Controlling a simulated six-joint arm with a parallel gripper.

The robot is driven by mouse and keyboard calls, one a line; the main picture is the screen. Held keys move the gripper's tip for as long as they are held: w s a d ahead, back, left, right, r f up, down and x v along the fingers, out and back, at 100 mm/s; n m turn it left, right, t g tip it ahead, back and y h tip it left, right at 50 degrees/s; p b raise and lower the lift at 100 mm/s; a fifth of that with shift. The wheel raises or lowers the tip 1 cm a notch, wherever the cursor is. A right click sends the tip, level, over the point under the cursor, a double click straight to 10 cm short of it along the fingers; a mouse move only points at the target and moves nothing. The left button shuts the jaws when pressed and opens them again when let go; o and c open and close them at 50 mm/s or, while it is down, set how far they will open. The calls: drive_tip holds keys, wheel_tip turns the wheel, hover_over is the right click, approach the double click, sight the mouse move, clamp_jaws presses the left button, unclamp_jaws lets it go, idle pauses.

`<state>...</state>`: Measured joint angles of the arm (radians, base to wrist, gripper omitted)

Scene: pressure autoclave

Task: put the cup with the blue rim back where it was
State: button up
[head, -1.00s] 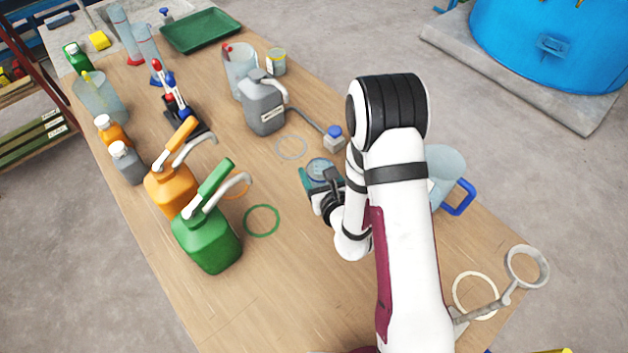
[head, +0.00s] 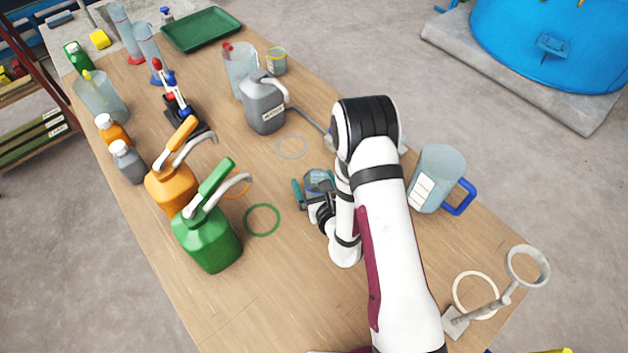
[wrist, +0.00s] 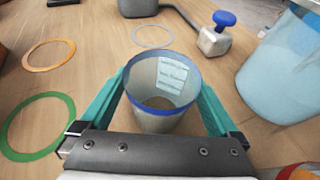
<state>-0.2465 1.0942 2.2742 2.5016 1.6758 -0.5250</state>
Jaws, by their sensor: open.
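The clear cup with the blue rim (wrist: 163,95) is between the two teal fingers of my gripper (wrist: 163,105) in the wrist view. It looks upright, with a white label on its wall. The fingers are open, one on each side of the cup; whether either touches it is hard to tell. In the head view the cup (head: 319,180) is partly hidden by my gripper (head: 315,190), near the middle of the table. Flat rings lie on the table: grey (head: 291,147), green (head: 262,220), orange (head: 237,190) and cream (head: 475,296). No blue ring is visible.
A blue-handled jug (head: 437,180) stands right of my arm. Green (head: 207,240) and orange (head: 170,188) pump canisters stand left, a grey canister (head: 264,105) behind. A ring stand (head: 500,300) is at front right.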

sight(320, 194)
drive_tip(key=shift+r, duration=0.1)
drive_tip(key=v, duration=0.7)
drive_tip(key=shift+s+d+r, duration=0.15)
drive_tip(key=shift+s, duration=0.05)
